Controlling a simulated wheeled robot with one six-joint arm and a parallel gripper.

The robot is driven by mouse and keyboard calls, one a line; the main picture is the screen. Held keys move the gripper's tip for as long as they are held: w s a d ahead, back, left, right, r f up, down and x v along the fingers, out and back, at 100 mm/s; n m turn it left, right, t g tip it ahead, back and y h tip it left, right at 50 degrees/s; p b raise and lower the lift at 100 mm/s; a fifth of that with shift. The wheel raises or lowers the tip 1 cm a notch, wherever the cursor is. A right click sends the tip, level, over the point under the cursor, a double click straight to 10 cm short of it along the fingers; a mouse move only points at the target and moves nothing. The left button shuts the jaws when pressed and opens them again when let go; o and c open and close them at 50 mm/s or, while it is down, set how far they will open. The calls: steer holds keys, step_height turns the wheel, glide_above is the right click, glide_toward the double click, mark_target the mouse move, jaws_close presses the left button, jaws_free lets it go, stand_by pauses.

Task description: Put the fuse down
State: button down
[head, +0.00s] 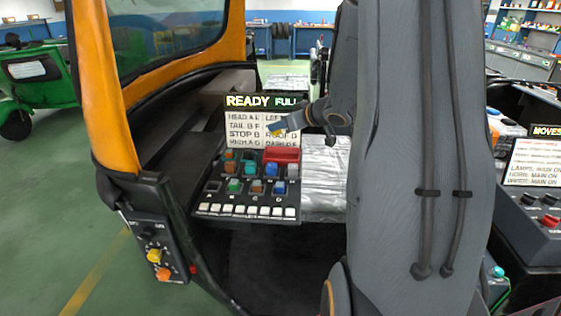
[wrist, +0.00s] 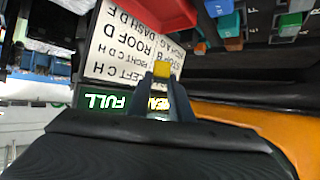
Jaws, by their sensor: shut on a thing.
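My gripper (head: 277,127) is shut on a small yellow fuse (wrist: 162,69), which sits between the fingertips in the wrist view. In the head view the gripper is in front of the white label card (head: 243,131), above the panel. The fuse panel (head: 204,205) holds several orange, blue, green and grey fuses in rows. A red tray (head: 282,155) is at the panel's upper right, below the gripper; it also shows in the wrist view (wrist: 150,12). The gripper and fuse are apart from the tray.
A lit display (head: 262,101) reads READY and FULL above the card. White buttons (head: 246,211) line the panel's front edge. An orange pillar (head: 105,90) stands at left, with a knob box (head: 155,250) below. A silver seat (head: 323,185) lies right of the panel. Another console (head: 535,205) is at far right.

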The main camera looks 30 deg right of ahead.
mark_target(286, 150)
steer(key=shift+h, duration=0.3)
steer(key=f, duration=0.3)
steer(key=d+f, duration=0.1)
steer(key=f, duration=0.2)
steer(key=d+f, duration=0.1)
steer(key=f, duration=0.3)
steer(key=shift+s, duration=0.15)
steer(key=c, duration=1.6)
jaws_free()
steer(key=shift+f, duration=0.1)
steer(key=shift+s+r, duration=0.15)
steer(key=shift+r, duration=0.15)
steer(key=v, duration=1.1)
steer(key=shift+s+r, duration=0.1)
steer(key=shift+s, duration=0.2)
